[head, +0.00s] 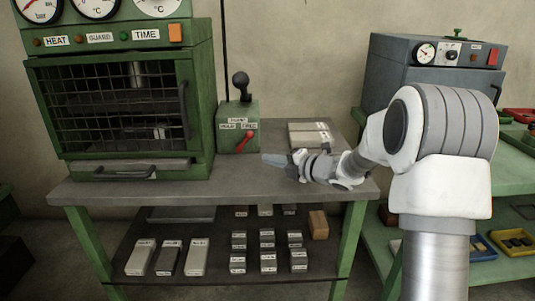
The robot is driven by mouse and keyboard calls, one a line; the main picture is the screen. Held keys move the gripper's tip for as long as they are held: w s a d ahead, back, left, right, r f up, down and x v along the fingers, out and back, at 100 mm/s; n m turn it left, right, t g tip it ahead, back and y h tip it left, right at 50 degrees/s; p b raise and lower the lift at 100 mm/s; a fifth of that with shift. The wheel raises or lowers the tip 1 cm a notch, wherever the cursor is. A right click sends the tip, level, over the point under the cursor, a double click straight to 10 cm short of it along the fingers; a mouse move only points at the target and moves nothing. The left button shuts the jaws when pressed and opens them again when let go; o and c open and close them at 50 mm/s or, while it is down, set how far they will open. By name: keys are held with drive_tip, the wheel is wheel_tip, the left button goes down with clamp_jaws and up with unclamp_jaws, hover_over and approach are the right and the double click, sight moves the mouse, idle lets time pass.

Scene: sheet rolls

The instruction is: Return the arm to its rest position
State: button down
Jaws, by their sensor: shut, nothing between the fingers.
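My arm reaches from the right side of the head view toward the left, over the right part of the grey workbench (90,190). My gripper (268,159) is at the end of it, shut, with nothing held. It hangs above the bench top, in front of the green lever box and left of the arm's wrist. The exact height of the gripper over the bench cannot be told.
A green press with a wire guard (115,105) stands on the bench at left. A green lever box (238,125) with a red handle is beside it. Pale blocks (308,133) lie behind my wrist. A grey machine (440,65) stands at right. Labelled blocks (168,257) fill the lower shelf.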

drive_tip(key=d+r+m+h, duration=0.1)
drive_tip(key=d+r+m+t+h, duration=0.1)
drive_tip(key=r+m, duration=0.1)
drive_tip(key=d+r+m+h, duration=0.1)
drive_tip(key=r, duration=0.1)
drive_tip(key=shift+s+t+h, duration=0.3)
drive_tip(key=shift+t, duration=0.1)
drive_tip(key=s+d+r+m+h, duration=0.6)
drive_tip(key=s+d+m+h, duration=0.15)
drive_tip(key=s+m, duration=0.4)
drive_tip(key=s+a+f+m+g, duration=0.15)
drive_tip(key=s+m, duration=0.25)
drive_tip(key=s, duration=0.5)
drive_tip(key=s+a+f+m+g, duration=0.1)
drive_tip(key=s+f+m+g, duration=0.3)
drive_tip(key=s, duration=0.6)
drive_tip(key=s+a+f+m+g, duration=0.1)
drive_tip(key=s+f+m+g, duration=0.1)
drive_tip(key=s+m, duration=0.5)
wheel_tip(320, 180, up, 29)
drive_tip(key=s+n+p, duration=0.1)
drive_tip(key=s+p, duration=0.1)
drive_tip(key=p, duration=2.6)
drive_tip(key=shift+s+d+f+n+p, duration=0.15)
drive_tip(key=shift+n+p, duration=0.15)
drive_tip(key=shift+n, duration=0.05)
